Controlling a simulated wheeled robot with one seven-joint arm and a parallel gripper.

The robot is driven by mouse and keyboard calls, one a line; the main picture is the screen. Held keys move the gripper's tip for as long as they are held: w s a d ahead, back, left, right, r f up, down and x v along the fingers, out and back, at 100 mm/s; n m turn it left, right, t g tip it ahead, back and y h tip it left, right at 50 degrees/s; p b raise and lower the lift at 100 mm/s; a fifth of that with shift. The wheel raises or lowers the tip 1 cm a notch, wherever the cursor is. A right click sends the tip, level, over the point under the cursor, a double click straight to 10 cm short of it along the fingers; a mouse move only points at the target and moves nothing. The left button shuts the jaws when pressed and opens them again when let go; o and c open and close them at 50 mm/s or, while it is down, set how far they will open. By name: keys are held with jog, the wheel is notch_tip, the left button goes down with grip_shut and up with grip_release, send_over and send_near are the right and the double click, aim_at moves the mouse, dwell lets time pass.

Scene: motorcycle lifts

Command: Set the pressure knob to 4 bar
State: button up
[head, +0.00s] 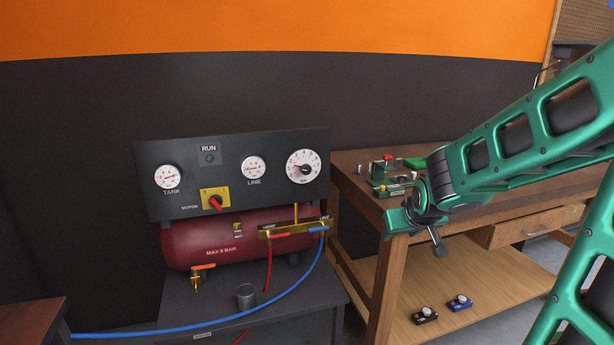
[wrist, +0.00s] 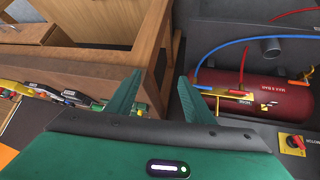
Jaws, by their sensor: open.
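The pressure knob (head: 303,167) appears to be the round grey knob in the middle of the large white "bar" dial, at the right end of the dark panel (head: 235,205) in the head view. Its small red mark seems to point left; the exact setting is too small to read. My gripper (head: 405,222) is to the right of the panel and lower than the dial, apart from it, near the workbench's front corner. In the wrist view my gripper (wrist: 157,98) has its two green fingers apart with nothing between them. The knob is not visible in the wrist view.
The panel carries TANK (head: 168,177) and LINE (head: 253,167) gauges and a red motor switch (head: 215,203). A red tank (head: 215,240) with brass fittings and a blue hose (head: 270,303) sits below. The wooden workbench (head: 350,190) holds small parts at right. Space before the panel is clear.

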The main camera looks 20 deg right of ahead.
jog(key=w+a+r+n+t, duration=0.1)
jog(key=w+a+n+t, duration=0.15)
jog(key=w, duration=0.45)
jog(key=w+a+r+n+t, duration=0.1)
jog(key=w+a+r+t, duration=0.2)
jog(key=w, duration=0.4)
jog(key=n+t+y, duration=0.3)
jog(key=t, duration=0.2)
send_near(307, 171)
jog(key=shift+m, duration=0.35)
jog(key=w, duration=0.8)
jog(key=shift+w, duration=0.4)
jog(key=c, duration=1.1)
